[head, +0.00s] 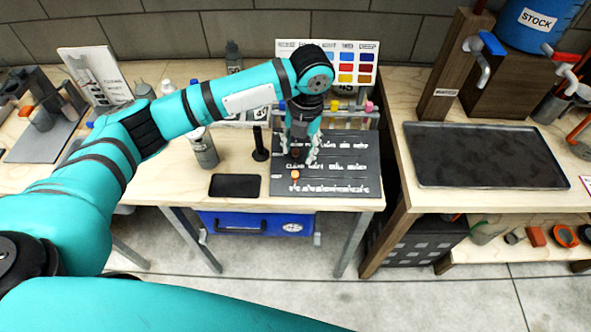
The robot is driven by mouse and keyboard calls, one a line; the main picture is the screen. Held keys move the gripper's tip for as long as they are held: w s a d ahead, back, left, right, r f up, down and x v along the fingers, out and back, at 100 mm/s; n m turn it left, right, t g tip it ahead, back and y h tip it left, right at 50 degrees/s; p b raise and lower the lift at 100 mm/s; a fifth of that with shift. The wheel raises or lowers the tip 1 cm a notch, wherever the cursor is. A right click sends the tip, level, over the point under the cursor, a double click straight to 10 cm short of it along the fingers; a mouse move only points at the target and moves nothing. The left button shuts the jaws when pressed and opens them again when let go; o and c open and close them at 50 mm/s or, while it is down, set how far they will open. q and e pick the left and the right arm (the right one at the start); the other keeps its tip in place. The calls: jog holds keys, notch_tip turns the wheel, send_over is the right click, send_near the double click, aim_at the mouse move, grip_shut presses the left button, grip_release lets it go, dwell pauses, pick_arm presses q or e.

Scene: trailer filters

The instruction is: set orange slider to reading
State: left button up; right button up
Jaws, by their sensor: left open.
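The orange slider (295,174) sits toward the left end of the lowest scale on a dark grey board (350,180) with white lettering and tick marks. The board lies near the front edge of the middle table. My left gripper (303,160) points down over the left part of the board, just behind the slider, with its fingers apart and nothing seen between them. I cannot tell whether a finger touches the slider. The lettering is too small to read. My right gripper is not in view.
A black phone-like slab (235,186) lies left of the board, with a dark upright post (260,145) and a grey bottle (203,148) behind it. A colour chart (355,65) stands at the back. A dark tray (485,155) covers much of the right bench.

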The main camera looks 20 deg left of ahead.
aim_at(295, 174)
pick_arm(q)
jog(key=f, duration=0.7)
jog(key=a+f+p, duration=0.1)
jog(key=f, duration=0.2)
jog(key=shift+f, duration=0.3)
grip_shut()
